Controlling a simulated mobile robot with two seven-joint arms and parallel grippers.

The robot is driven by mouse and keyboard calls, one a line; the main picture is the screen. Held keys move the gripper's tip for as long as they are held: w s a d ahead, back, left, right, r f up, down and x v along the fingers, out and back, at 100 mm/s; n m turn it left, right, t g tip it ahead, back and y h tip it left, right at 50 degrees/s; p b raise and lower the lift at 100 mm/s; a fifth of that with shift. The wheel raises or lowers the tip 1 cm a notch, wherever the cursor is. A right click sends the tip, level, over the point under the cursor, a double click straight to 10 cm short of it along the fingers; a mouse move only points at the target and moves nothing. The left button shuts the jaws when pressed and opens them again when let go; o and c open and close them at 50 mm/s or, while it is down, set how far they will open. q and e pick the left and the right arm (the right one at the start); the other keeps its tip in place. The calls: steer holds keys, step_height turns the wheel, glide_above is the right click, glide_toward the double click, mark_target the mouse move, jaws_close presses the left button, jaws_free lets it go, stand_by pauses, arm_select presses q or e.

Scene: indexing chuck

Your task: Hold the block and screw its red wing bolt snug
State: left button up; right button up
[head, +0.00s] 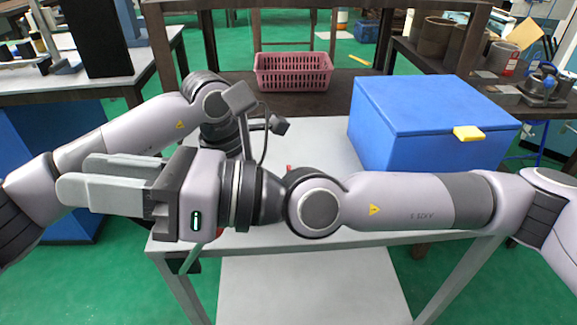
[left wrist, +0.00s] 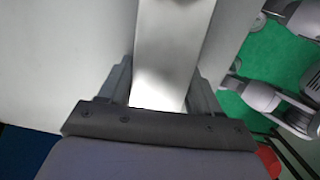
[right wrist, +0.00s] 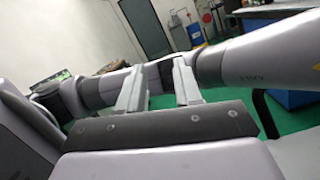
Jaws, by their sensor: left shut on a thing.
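My left gripper (left wrist: 162,82) is shut on a pale metallic block (left wrist: 168,55) in the left wrist view; the block fills the gap between its fingers. In the head view this gripper and the block are hidden behind my right arm. My right gripper (head: 76,178) is at the left of the head view, its two fingers apart and pointing left, with nothing between them. It also shows open and empty in the right wrist view (right wrist: 158,85). A small red bit (head: 289,168) shows just above my right arm; I cannot tell whether it is the wing bolt.
A blue box (head: 430,115) with a yellow tab stands at the right of the light grey table (head: 325,140). A pink basket (head: 293,72) sits on a dark bench behind. My right arm crosses the table's front. A second workbench (head: 150,65) stands at the left.

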steer(key=w+d+f+m+t+h, duration=0.4)
steer(key=w+d+m+t+h, duration=0.3)
steer(key=m+t, duration=0.7)
steer(key=d+f+t+h, duration=0.4)
steer(key=d+f+h, duration=0.8)
steer(key=w, duration=0.8)
steer(key=w+a, duration=0.1)
steer(key=w, duration=0.3)
steer(key=shift+a+r, duration=0.1)
steer(key=shift+r, duration=0.1)
jaws_close()
